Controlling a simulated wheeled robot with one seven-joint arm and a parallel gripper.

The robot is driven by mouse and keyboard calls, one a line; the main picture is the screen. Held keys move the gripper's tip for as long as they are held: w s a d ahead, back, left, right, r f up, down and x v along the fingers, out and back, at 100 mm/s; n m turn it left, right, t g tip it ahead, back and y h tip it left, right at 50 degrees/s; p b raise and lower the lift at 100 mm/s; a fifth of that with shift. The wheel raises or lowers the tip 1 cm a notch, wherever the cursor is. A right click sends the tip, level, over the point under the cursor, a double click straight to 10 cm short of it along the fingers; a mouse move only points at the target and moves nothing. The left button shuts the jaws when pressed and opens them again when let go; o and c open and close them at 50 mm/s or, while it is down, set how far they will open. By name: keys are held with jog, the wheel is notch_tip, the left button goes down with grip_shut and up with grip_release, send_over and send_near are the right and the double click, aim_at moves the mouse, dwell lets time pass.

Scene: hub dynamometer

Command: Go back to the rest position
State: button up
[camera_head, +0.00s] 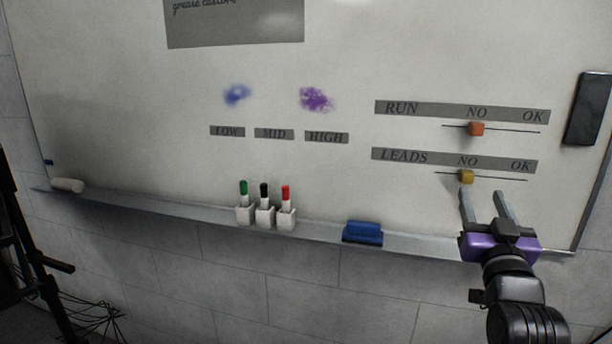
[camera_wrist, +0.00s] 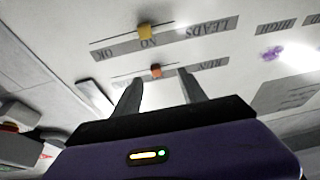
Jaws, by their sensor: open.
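My gripper (camera_head: 483,192) is in front of the lower right of the whiteboard (camera_head: 130,115), its two fingers spread and nothing between them. In the head view its fingertips appear just below the yellow slider (camera_head: 466,177) on the LEADS line, near NO. I cannot tell whether they touch the board. The orange slider (camera_head: 476,129) on the RUN line also sits near NO. In the wrist view the open fingers (camera_wrist: 158,85) show, with the yellow slider (camera_wrist: 145,31) and the orange slider (camera_wrist: 156,70) beyond them.
The ledge (camera_head: 320,232) along the board's bottom carries green, black and red markers in white holders (camera_head: 265,216), a blue eraser (camera_head: 363,232) and a white roll (camera_head: 67,185). A dark panel (camera_head: 587,108) is at the board's right edge. A black stand (camera_head: 38,250) and cables are at left.

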jog(key=s+a+f+n+y, duration=0.15)
jog(key=s+a+f, duration=0.25)
jog(key=s+f, duration=0.7)
jog(key=s+a+f+g+y, duration=0.1)
jog(key=s+f, duration=0.4)
jog(key=s, duration=0.8)
jog(key=s+a+f+g+y, duration=0.1)
jog(key=s+a+f+g, duration=0.2)
jog(key=s, duration=1)
jog(key=s+a+f+n+g+y, duration=0.1)
jog(key=s+a+f, duration=0.4)
jog(key=s, duration=0.8)
notch_tip(320, 180, down, 4)
jog(key=shift+s+a+r+g+y, duration=0.15)
jog(key=shift+s+a+g+y, duration=0.15)
jog(key=shift+g, duration=0.3)
